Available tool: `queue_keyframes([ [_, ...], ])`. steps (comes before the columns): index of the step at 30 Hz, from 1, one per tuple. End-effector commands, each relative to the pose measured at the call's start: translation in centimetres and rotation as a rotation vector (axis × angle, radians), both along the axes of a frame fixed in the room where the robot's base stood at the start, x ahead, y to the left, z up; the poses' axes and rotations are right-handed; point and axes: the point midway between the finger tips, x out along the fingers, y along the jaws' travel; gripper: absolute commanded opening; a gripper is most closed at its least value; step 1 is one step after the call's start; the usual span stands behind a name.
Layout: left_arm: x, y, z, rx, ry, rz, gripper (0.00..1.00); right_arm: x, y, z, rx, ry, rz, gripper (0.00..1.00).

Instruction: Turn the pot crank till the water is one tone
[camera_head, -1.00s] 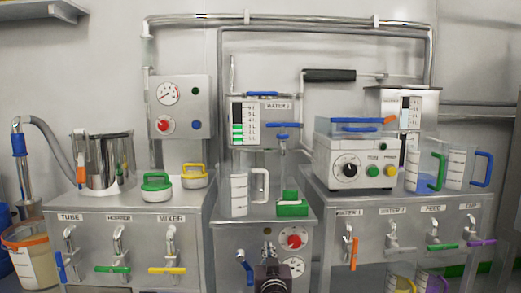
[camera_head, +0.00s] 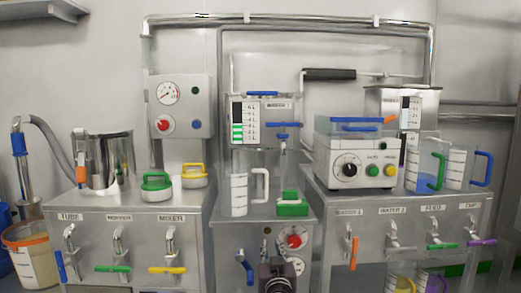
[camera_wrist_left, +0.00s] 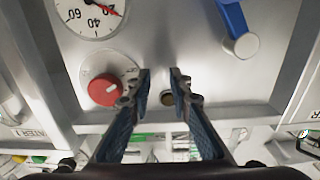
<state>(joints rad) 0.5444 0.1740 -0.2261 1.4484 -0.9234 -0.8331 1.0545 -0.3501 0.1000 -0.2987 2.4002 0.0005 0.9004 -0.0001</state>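A steel pot (camera_head: 108,160) stands on the left cabinet; its inside and any water in it are hidden. A black crank-like handle (camera_head: 330,74) on a thin metal rod is at the upper middle, but I cannot tell whether it is the pot crank. My left gripper (camera_head: 275,258) is low in front of the middle cabinet. In the left wrist view the gripper (camera_wrist_left: 162,82) is open and empty, facing a panel with a red knob (camera_wrist_left: 103,89), a small brass-coloured button (camera_wrist_left: 167,98) just beyond the fingertips and a blue lever (camera_wrist_left: 236,25). My right gripper is not in view.
A measuring jug (camera_head: 240,193) and a green-based device (camera_head: 292,205) stand on the middle cabinet (camera_head: 235,226). A mixer-like box (camera_head: 355,160) and jugs are at right. Taps line the cabinet fronts.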

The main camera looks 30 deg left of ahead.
Motion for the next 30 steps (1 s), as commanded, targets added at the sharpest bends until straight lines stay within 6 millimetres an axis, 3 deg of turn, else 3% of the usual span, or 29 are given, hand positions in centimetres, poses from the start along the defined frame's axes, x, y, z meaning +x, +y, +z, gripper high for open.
queue_keyframes([
  [18, -8.8, -5.4, -0.1, -0.002, 0.001, 0.0, 0.19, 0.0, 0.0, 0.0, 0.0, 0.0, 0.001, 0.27],
  [27, -9.6, -5.9, -0.1, 0.0, 0.002, -0.002, 0.19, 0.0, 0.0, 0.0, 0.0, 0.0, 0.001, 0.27],
  [30, -9.5, -6.9, -0.1, 0.009, -0.003, -0.046, 0.19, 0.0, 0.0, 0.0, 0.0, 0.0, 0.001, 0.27],
])
